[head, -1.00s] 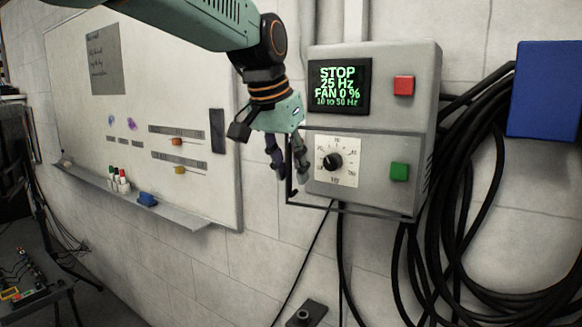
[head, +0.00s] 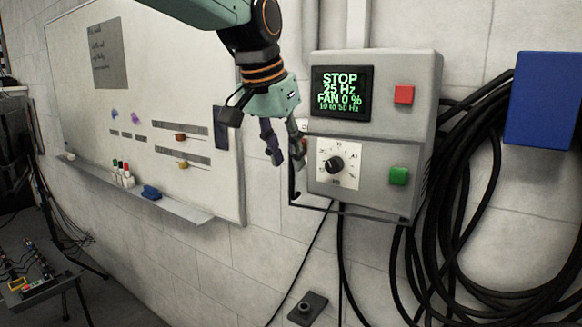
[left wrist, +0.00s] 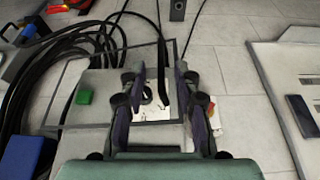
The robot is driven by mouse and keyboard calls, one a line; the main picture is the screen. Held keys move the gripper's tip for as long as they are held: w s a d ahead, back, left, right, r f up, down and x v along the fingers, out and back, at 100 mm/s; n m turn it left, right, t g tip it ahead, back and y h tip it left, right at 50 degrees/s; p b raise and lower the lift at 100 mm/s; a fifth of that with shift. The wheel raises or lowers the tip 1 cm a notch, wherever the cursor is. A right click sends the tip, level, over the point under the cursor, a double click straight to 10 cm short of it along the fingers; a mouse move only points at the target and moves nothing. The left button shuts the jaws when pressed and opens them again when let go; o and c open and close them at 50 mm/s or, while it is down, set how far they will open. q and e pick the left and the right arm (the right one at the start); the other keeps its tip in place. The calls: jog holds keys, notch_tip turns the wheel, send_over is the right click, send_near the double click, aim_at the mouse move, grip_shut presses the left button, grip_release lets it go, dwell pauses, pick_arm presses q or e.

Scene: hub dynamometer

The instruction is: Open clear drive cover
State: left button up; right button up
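The grey drive box (head: 425,110) hangs on the wall with a lit display (head: 341,91), reading STOP, 25 Hz, FAN 0 %. The clear drive cover (head: 350,210) shows mainly as a thin dark frame around the lower front, over the black dial (head: 334,165); its pane is hard to see. My left gripper (head: 287,163) is open, its fingertips apart at the cover's left edge. Whether a finger touches the frame cannot be told. In the left wrist view, the open fingers (left wrist: 160,75) straddle the dial area, and the dark frame (left wrist: 115,48) crosses behind. My right gripper is not in view.
A red button (head: 404,94) and a green button (head: 398,176) sit on the box's right side. Thick black cables (head: 455,210) hang to its right, beside a blue box (head: 545,100). A whiteboard (head: 170,85) with a tray is at left. The wall below the gripper is mostly clear.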

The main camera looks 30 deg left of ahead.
aim_at(292, 175)
pick_arm(q)
jog(key=x, duration=0.2)
jog(key=w+x, duration=0.1)
jog(key=x, duration=0.2)
jog(key=shift+r, duration=0.15)
jog(key=shift+s+r, duration=0.2)
jog(key=shift+s, duration=0.5)
jog(key=shift+c, duration=0.2)
jog(key=shift+w+f, duration=0.35)
jog(key=shift+w, duration=0.4)
jog(key=c, duration=0.6)
jog(key=shift+s+d+r, duration=0.15)
jog(key=shift+s+r, duration=0.15)
jog(key=shift+s, duration=0.05)
grip_shut()
jog(key=shift+w, duration=0.35)
